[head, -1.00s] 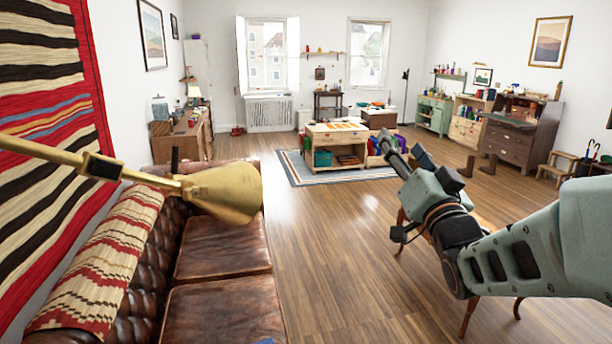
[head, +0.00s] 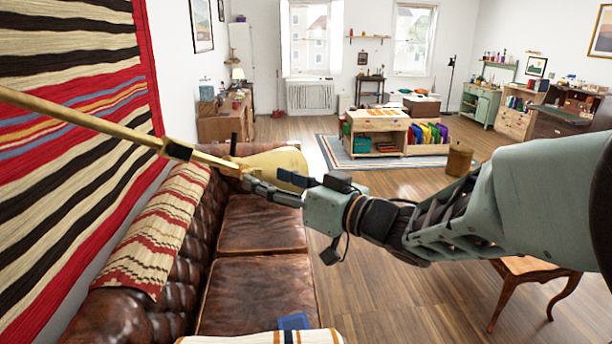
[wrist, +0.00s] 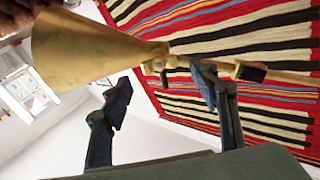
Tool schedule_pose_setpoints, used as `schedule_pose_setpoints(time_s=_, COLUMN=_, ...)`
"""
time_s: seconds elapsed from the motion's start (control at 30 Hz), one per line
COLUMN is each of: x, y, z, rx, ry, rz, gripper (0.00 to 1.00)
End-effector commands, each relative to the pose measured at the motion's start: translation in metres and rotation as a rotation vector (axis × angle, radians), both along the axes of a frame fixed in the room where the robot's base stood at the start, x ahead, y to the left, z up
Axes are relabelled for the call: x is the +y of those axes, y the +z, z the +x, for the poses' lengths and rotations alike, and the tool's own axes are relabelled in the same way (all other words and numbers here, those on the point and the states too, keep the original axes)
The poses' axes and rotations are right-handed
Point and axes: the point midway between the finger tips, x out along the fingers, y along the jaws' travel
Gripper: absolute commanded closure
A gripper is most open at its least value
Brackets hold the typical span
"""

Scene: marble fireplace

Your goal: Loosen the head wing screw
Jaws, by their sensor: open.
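A brass lamp has a long arm (head: 110,126) and a cone-shaped head (head: 283,160), partly hidden behind my gripper in the head view. The cone also fills the upper left of the wrist view (wrist: 80,48). At the joint between cone and arm, a small brass piece with a dark end (wrist: 158,66) looks like the head wing screw. My gripper (head: 262,184) is at this joint. In the wrist view my gripper (wrist: 161,84) is open, with the screw between its fingertips in the picture; I cannot tell whether they touch it. The screw is not clear in the head view.
A dark block (head: 178,150) sits on the lamp arm. A leather sofa (head: 262,225) stands below, with a striped rug (head: 75,110) on the wall to the left. A wooden chair (head: 535,268) stands at lower right. The wood floor (head: 400,310) beyond the sofa is partly open.

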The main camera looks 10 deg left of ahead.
Motion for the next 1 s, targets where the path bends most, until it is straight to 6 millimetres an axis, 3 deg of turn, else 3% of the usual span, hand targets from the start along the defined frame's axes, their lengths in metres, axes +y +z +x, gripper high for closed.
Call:
schedule_pose_setpoints(time_s=0.23, x=0.031, y=-0.001, z=0.019, rx=0.000, ry=0.000, rz=0.000, gripper=0.45)
schedule_pose_setpoints(time_s=0.63, x=0.038, y=0.001, z=0.024, rx=0.000, ry=-0.002, rz=0.002, gripper=0.45)
schedule_pose_setpoints(time_s=1.0, x=0.037, y=0.001, z=0.023, rx=-0.001, ry=-0.002, rz=0.001, gripper=0.85)
